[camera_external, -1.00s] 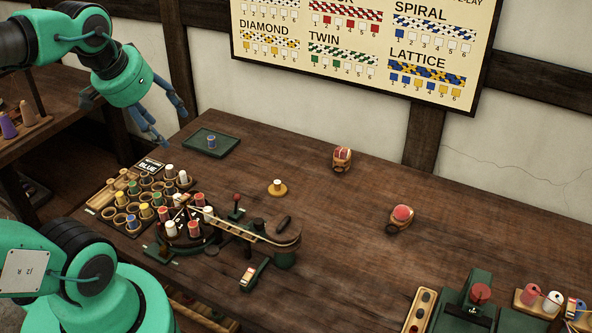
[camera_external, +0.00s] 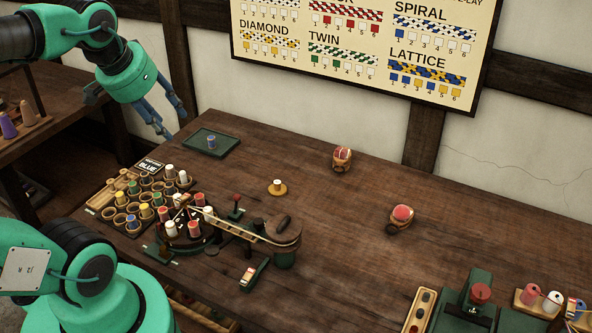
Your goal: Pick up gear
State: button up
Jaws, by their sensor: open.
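I cannot make out a clear gear anywhere in this view. My gripper (camera_external: 175,126) is at the upper left, above the table's back left part, with its blue-grey fingers apart and nothing seen between them. A dark green tray (camera_external: 214,144) with a small blue spool (camera_external: 211,142) lies below and to the right of it. A braiding machine (camera_external: 210,232) with red and white spools on a round carrier stands at the left middle of the table. Any gear inside it is hidden or too small to tell.
A rack of coloured spools (camera_external: 107,212) stands left of the machine. A green device (camera_external: 466,312) is at the front right.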

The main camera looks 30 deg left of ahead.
jog(key=w+f+g, duration=0.1)
jog(key=w, duration=1)
jog(key=m+g+b, duration=0.3)
jog(key=g, duration=0.2)
send_over(278, 182)
notch_tip(278, 182, down, 32)
jog(key=shift+w, duration=0.1)
jog(key=shift+f+b, duration=0.6)
jog(key=shift+f, duration=3.7)
